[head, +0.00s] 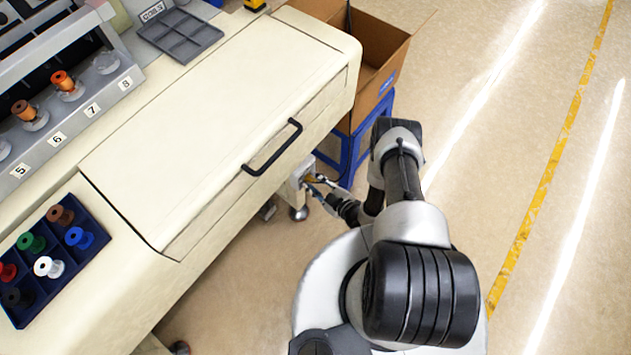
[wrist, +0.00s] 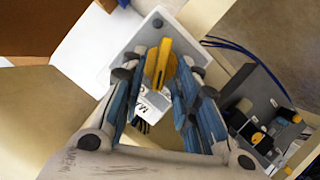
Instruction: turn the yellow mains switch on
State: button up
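The yellow switch handle (wrist: 160,64) sits on a pale grey box (wrist: 193,58) with a white label below it. In the wrist view the handle lies between the two blue-grey fingers of my gripper (wrist: 158,72), slightly tilted. The fingers are apart, one on each side of the handle; I see no clear grip on it, and contact is hard to judge. In the head view my gripper (head: 322,186) is at the switch box (head: 295,186) below the bench's front edge, and the arm hides part of that area.
A cream bench with a black-handled drawer (head: 272,147) stands left of my arm. A cardboard box (head: 375,60) rests on a blue stand (head: 352,150) behind the switch box. Blue cables (wrist: 245,52) run beside it in the wrist view. Open floor lies to the right.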

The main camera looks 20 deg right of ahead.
grip_shut()
jog(key=shift+w+y, duration=0.1)
jog(key=shift+y, duration=0.2)
jog(key=shift+w+d+r+m+g+y, duration=0.15)
jog(key=shift+m+g, duration=0.1)
jog(key=shift+m, duration=0.3)
jog(key=shift+s+d+f+m+g+y, duration=0.15)
jog(key=shift+m+g, duration=0.1)
jog(key=shift+m, duration=0.3)
jog(key=shift+w+r+m+g+y, duration=0.1)
jog(key=shift+w+m+g+y, duration=0.1)
jog(key=shift+m+g+y, duration=0.5)
jog(key=shift+m+t, duration=0.3)
jog(key=shift+o, duration=0.6)
grip_release()
